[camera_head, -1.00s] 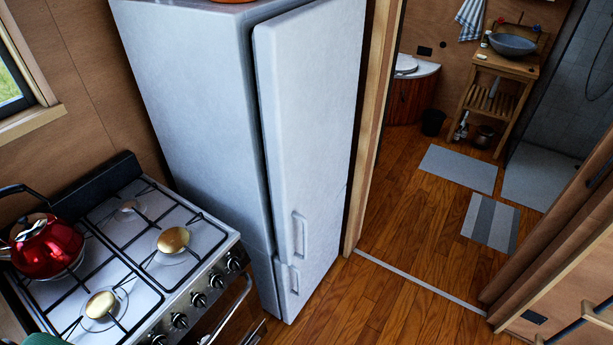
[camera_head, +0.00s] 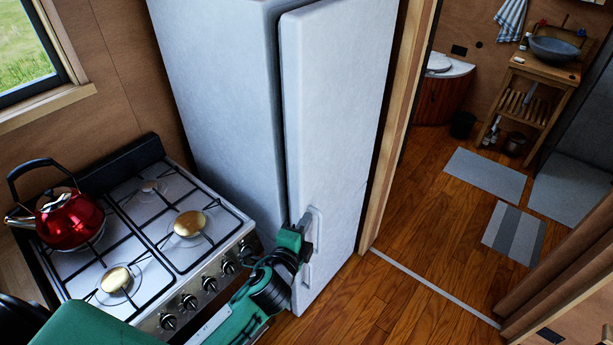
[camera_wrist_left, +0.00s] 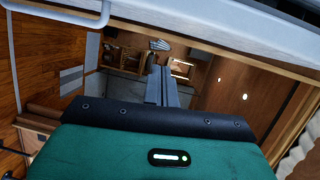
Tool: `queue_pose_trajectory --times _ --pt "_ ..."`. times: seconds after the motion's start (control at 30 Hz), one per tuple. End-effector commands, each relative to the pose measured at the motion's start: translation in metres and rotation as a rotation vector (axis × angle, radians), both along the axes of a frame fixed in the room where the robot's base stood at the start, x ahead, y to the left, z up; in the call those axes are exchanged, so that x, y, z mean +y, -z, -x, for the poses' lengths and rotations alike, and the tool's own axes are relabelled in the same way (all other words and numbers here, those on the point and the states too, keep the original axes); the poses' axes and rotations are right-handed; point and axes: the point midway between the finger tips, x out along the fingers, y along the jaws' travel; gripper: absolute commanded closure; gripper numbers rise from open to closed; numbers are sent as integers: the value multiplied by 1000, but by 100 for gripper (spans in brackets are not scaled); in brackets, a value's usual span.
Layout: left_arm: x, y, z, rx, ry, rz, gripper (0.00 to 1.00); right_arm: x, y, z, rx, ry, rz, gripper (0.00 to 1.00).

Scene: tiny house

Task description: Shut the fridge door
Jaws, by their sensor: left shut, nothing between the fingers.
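The tall white fridge (camera_head: 222,90) stands beside the stove. Its upper door (camera_head: 338,105) faces right, with a dark narrow gap along the edge towards the body; I cannot tell if this is more than a seam. My left gripper (camera_head: 303,228), on the green arm, is at the door's handle (camera_head: 315,225), near the lower end of that door. It hides part of the handle, and I cannot tell if they touch. In the left wrist view the fingers (camera_wrist_left: 162,84) are together and empty, below the white door (camera_wrist_left: 220,18). My right gripper is not in view.
A stove (camera_head: 150,245) with a red kettle (camera_head: 70,218) stands left of the fridge, close under my left arm. A wooden door frame (camera_head: 400,120) is right of the fridge. The wooden floor (camera_head: 400,280) in front is clear.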

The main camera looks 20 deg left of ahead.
Motion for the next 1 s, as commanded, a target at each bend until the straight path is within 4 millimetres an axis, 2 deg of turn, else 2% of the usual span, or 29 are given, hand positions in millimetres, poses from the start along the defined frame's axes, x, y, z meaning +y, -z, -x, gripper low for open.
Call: queue_pose_trajectory --times 0.03,0.1,0.2,0.37,0.83,0.9,1.0 --pt "-1 -20 2 -39 2 -19 100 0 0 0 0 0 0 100" --pt "-2 -38 5 -73 1 -39 100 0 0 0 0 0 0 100" --pt "-2 -50 6 -94 0 -52 100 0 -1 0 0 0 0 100" --pt "-3 -53 -9 -97 0 -54 100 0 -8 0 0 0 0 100" --pt "-6 -53 -97 -94 -1 -53 100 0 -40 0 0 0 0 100" --pt "9 -53 -98 -93 -1 -55 100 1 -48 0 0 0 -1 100" --pt "21 -52 -101 -93 0 -53 100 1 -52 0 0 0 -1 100"
